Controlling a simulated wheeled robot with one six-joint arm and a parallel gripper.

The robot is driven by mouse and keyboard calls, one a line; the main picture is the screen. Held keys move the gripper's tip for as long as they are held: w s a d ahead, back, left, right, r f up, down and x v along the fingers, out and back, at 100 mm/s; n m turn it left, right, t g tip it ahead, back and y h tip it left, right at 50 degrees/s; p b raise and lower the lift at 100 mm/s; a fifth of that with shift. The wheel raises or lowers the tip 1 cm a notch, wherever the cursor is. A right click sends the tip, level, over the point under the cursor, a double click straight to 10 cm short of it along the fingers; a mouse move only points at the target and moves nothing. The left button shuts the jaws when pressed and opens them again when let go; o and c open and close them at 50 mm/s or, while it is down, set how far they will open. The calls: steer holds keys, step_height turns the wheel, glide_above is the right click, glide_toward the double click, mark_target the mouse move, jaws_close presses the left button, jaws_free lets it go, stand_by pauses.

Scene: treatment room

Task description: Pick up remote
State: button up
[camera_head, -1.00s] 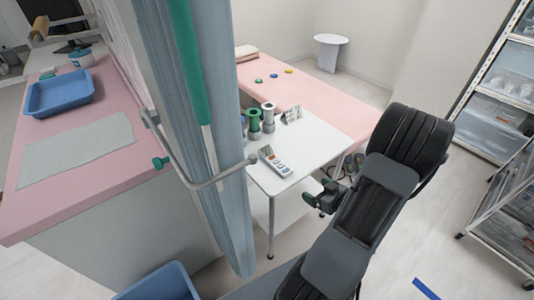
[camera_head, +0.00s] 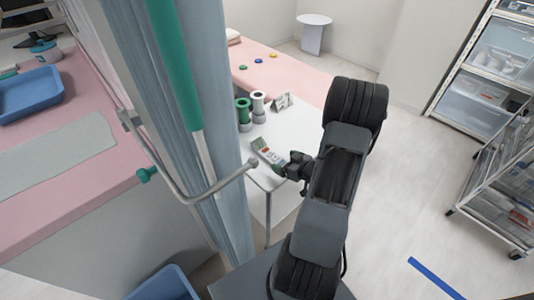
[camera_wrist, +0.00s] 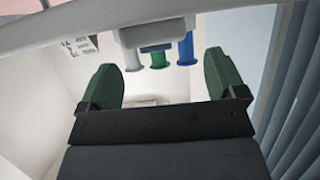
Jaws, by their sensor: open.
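The remote (camera_head: 265,149) is white with a grey screen and coloured buttons. It lies on the white table (camera_head: 304,133), left of my gripper (camera_head: 281,170) in the head view. The fingertips are at or very close to its near end; contact cannot be told. In the wrist view my gripper (camera_wrist: 161,82) has its two green fingers wide apart, with nothing held between them. A pale object beyond the fingertips there is probably the remote, but it shows only in part.
A green spool (camera_head: 243,112) and a grey-white spool (camera_head: 258,106) stand behind the remote, with a small sign (camera_head: 281,102) beside them. A blue curtain (camera_head: 213,150) and a metal rail (camera_head: 190,198) are close on the left. A wire cart (camera_head: 497,195) stands right, with open floor before it.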

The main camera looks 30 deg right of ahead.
mark_target(277, 158)
steer(key=shift+x, duration=2.6)
steer(key=shift+d+f, duration=0.15)
steer(key=c, duration=1.1)
